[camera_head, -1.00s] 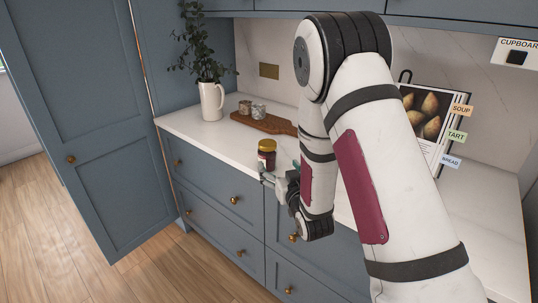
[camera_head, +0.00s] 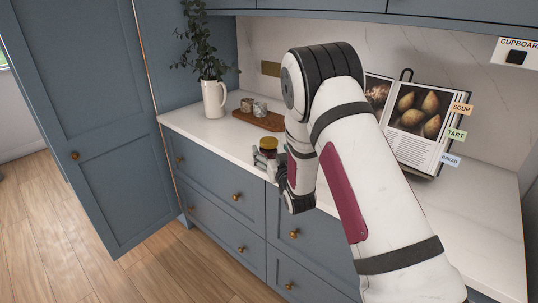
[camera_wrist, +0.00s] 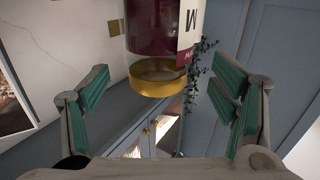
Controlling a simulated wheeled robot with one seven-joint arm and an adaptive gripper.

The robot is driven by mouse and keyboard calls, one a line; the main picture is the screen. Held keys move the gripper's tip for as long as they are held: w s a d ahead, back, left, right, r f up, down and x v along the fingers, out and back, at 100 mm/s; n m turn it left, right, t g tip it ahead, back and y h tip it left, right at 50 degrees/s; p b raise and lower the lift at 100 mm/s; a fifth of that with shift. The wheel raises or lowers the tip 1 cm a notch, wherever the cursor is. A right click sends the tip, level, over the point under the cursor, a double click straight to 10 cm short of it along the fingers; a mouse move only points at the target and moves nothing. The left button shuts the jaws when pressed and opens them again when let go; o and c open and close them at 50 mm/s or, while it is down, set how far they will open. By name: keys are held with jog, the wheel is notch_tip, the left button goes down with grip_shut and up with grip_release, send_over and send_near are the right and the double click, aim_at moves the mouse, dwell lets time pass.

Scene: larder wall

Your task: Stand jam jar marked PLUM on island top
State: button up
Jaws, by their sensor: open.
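A jam jar with a gold lid (camera_head: 268,143) stands near the front edge of the pale counter. In the wrist view, which is turned over, its dark red body (camera_wrist: 152,28) is above the lid. A white label shows the letter M and smaller unreadable print; the full name is not visible. My gripper (camera_head: 264,158) is at the jar, hiding its lower body in the head view. In the wrist view my gripper (camera_wrist: 160,85) is open, with green-padded fingers on either side of the jar and gaps on both sides. I cannot make out an island top.
On the counter (camera_head: 190,123) stand a white jug with a plant (camera_head: 213,100) and a wooden board (camera_head: 258,120) with small jars. An open recipe book (camera_head: 415,120) leans at the right. Blue drawers (camera_head: 225,185) lie below. A tall blue door (camera_head: 85,120) is at left.

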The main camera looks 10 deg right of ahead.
aim_at(269, 140)
jog(key=shift+w+f, duration=0.1)
jog(key=shift+w, duration=1.8)
grip_shut()
notch_tip(269, 140, up, 2)
jog(key=shift+s+r, duration=0.2)
jog(key=shift+r, duration=0.75)
jog(key=s+r, duration=0.1)
jog(key=s, duration=1.4)
jog(key=s+f+h, duration=0.1)
jog(key=s+f, duration=0.3)
jog(key=f, duration=0.5)
jog(key=shift+f+m, duration=0.3)
